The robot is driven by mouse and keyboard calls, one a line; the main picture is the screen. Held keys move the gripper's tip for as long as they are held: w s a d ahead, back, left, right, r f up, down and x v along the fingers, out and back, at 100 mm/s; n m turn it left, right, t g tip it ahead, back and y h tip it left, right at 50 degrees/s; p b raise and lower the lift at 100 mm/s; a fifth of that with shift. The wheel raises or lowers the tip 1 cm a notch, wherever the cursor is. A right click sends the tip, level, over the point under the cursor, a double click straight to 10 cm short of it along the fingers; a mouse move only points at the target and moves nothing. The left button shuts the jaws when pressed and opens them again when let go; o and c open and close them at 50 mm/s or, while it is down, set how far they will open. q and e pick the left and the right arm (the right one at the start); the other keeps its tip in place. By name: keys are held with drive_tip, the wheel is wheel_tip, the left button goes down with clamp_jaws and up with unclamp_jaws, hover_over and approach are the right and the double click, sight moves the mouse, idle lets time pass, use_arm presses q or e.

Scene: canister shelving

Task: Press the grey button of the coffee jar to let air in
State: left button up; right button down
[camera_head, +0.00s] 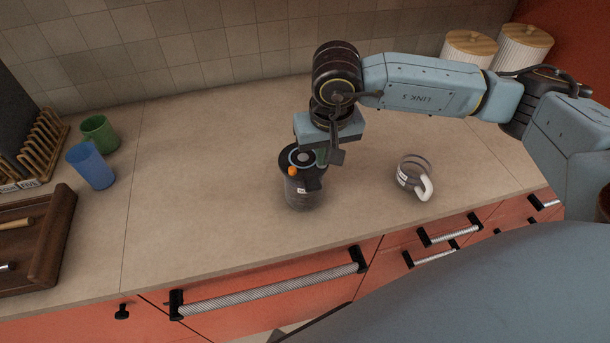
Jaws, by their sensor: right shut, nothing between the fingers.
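My right gripper (318,178) points down at the right side of the lid, shut and empty. Its fingers cover part of the lid, and I cannot tell whether they touch it. My left gripper is not in view.
Blue (91,166) and green (100,133) cups, a wooden rack (40,143) and a wooden tray (52,240) are at left. White canisters (523,50) stand back right. The counter left of the jar is clear.

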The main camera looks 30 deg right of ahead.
wheel_tip(320, 180, up, 9)
drive_tip(key=p, duration=0.3)
drive_tip(key=shift+p, duration=0.35)
idle(0.4)
idle(0.7)
